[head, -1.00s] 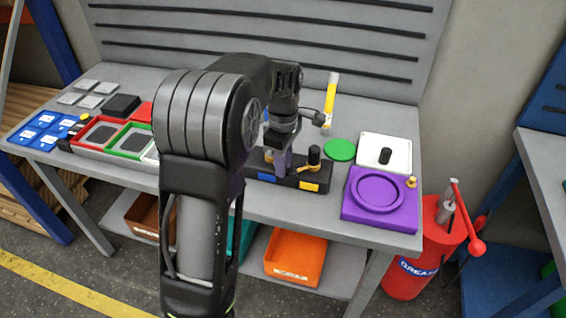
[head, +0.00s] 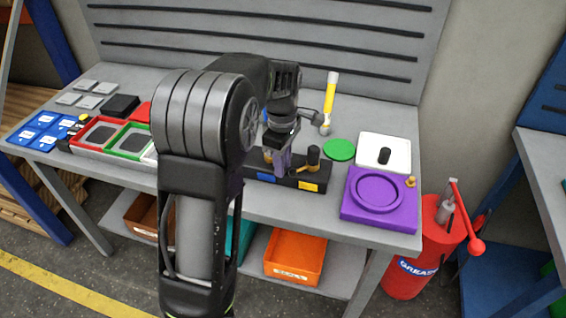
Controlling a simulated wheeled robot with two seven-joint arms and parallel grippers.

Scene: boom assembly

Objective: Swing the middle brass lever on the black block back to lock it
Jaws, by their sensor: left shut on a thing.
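The black block (head: 260,178) lies on the grey table, with a blue patch and a yellow patch on its front face. A black post (head: 313,155) stands near its right end, with a brass lever (head: 303,168) beside it. Another small brass part (head: 267,156) shows at the left. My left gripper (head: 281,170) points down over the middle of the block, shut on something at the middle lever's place. The fingers and wrist hide the middle lever, so its angle cannot be told. My right gripper does not show.
A purple fixture (head: 379,200) with a round recess sits right of the block. Behind it are a white plate (head: 384,153) with a black peg, a green disc (head: 340,149) and a yellow-handled tool (head: 329,104). Red and green trays (head: 130,140) stand at the left.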

